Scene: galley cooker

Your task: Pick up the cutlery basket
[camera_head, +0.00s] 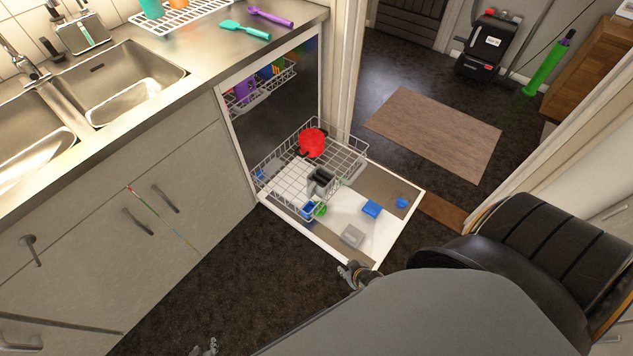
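A small dark grey basket with a light front (320,181), which looks like the cutlery basket, stands in the pulled-out lower rack (268,165) of the dishwasher, near the rack's front edge. My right gripper (351,273) is at the near edge of the open dishwasher door (385,235), apart from the basket and nearer to me. It is small in view and its fingers are unclear. My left gripper (204,348) shows only in part at the bottom edge, above the dark floor, far from the basket. Nothing is seen in either gripper.
A red round item (312,142) sits in the rack behind the basket. Blue and grey pieces lie on the open door. The upper rack (262,86) holds colourful cups. A sink (125,85) and counter are left. A brown mat (433,133) lies beyond; dark floor is clear in front.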

